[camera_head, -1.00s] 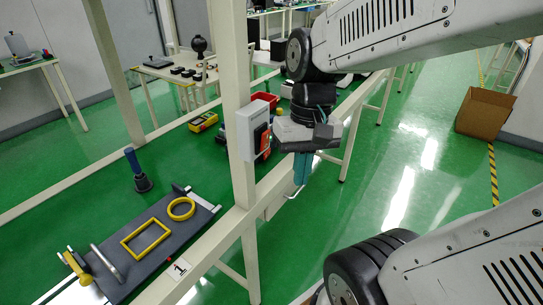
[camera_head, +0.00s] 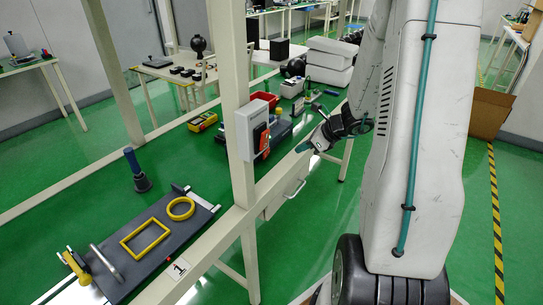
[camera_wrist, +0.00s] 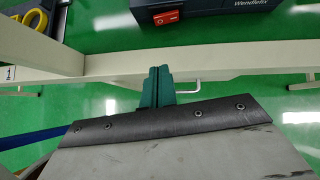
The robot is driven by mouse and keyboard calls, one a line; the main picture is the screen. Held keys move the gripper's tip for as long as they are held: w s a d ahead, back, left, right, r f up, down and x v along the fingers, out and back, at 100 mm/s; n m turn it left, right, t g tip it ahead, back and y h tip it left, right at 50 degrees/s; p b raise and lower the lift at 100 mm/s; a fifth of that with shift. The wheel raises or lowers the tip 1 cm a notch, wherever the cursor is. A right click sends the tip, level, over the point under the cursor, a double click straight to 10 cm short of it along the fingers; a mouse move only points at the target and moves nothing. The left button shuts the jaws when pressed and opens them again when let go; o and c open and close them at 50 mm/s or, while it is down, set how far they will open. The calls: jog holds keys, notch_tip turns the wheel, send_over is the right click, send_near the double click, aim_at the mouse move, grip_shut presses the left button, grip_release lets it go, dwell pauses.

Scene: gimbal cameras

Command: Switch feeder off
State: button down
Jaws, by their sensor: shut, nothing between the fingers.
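A dark box with a red rocker switch (camera_wrist: 166,17) on its near face stands at the top of the wrist view; white lettering is on the box (camera_wrist: 225,6). My gripper (camera_wrist: 158,78) shows there as two teal fingers pressed together and empty. Its tips are below the switch in the picture and apart from it. A grey box (camera_head: 246,131) with an orange-red switch (camera_head: 262,138) is on the upright post, left of my gripper. I cannot tell which device is the feeder.
The cream upright post (camera_head: 236,80) and front rail (camera_head: 215,238) border the table. A handle (camera_wrist: 185,88) shows on the drawer front below the rail. A dark board (camera_head: 150,243) with yellow frames lies at front left. A cardboard box (camera_head: 490,112) stands on the floor at right.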

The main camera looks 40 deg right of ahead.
send_near(264, 160)
jog(key=f, duration=0.3)
jog(key=shift+s+d+f, duration=0.1)
jog(key=shift+s+f, duration=0.15)
jog(key=shift+f, duration=0.05)
jog(key=w, duration=0.1)
jog(key=w+a, duration=0.1)
jog(key=w, duration=0.1)
jog(key=shift+a+f, duration=0.2)
jog(key=shift+a, duration=0.15)
jog(key=shift+w+a, duration=0.2)
jog(key=shift+w, duration=0.25)
jog(key=shift+d, duration=0.1)
